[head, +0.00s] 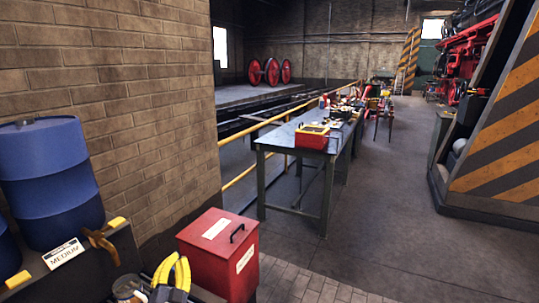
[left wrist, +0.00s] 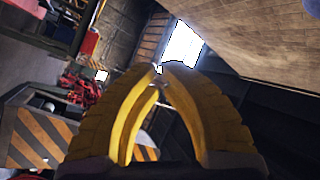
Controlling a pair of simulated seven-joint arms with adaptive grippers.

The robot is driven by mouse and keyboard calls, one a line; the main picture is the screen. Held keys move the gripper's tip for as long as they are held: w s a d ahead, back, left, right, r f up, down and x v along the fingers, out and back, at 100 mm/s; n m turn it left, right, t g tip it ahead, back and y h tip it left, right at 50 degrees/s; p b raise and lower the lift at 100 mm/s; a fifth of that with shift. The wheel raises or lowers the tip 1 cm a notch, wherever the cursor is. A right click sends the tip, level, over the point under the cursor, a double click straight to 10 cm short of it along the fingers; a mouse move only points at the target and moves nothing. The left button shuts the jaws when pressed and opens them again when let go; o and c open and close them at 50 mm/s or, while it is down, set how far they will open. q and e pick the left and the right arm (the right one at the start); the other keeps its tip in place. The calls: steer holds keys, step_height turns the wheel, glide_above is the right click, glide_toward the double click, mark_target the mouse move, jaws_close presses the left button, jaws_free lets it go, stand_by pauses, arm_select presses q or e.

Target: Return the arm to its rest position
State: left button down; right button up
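My left gripper (head: 174,262) shows at the bottom of the head view, with its yellow curved fingers pointing up. It stands just left of a red box and right of a dark ledge. In the left wrist view the two yellow fingers (left wrist: 162,72) lean together and come to meet at their tips, with nothing seen held between them. The left arm behind the gripper is mostly out of the picture. My right gripper is in neither view.
A red lidded box (head: 216,256) stands close right of the gripper. A blue barrel (head: 52,185) and a MEDIUM sign (head: 64,253) are at the left. A workbench (head: 272,139) carries a red toolbox (head: 312,136). A striped barrier (head: 505,135) stands right; the floor between is clear.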

arm_select(q)
steer(key=s+d+f+m+g+h, duration=0.1)
steer(key=s+d+f+g, duration=0.1)
steer(key=s+f+g, duration=0.4)
steer(key=s+d+f+m+g+h, duration=0.1)
steer(key=s+d+f+h, duration=0.15)
steer(key=s+f, duration=0.6)
steer(key=s+a+f+n+g+y, duration=0.2)
steer(key=s+a+g+y, duration=0.15)
steer(key=s, duration=0.75)
steer(key=s+a+f+n+g+y, duration=0.1)
steer(key=s+a+g+y, duration=0.25)
steer(key=s, duration=0.75)
steer(key=s+d+f+g+h, duration=0.1)
steer(key=d+f, duration=0.1)
steer(key=f, duration=0.9)
steer(key=s+d+f+g+h, duration=0.1)
steer(key=d+f+h, duration=0.1)
steer(key=f, duration=0.8)
steer(key=s+d+f+h, duration=0.1)
steer(key=d+f, duration=0.1)
steer(key=f, duration=0.9)
steer(key=s+f+n+g+h, duration=0.1)
steer(key=s+f+n+g, duration=0.2)
steer(key=s+f, duration=1.7)
steer(key=shift+s+a+h, duration=0.25)
steer(key=shift+s+h, duration=0.1)
steer(key=shift+s, duration=0.4)
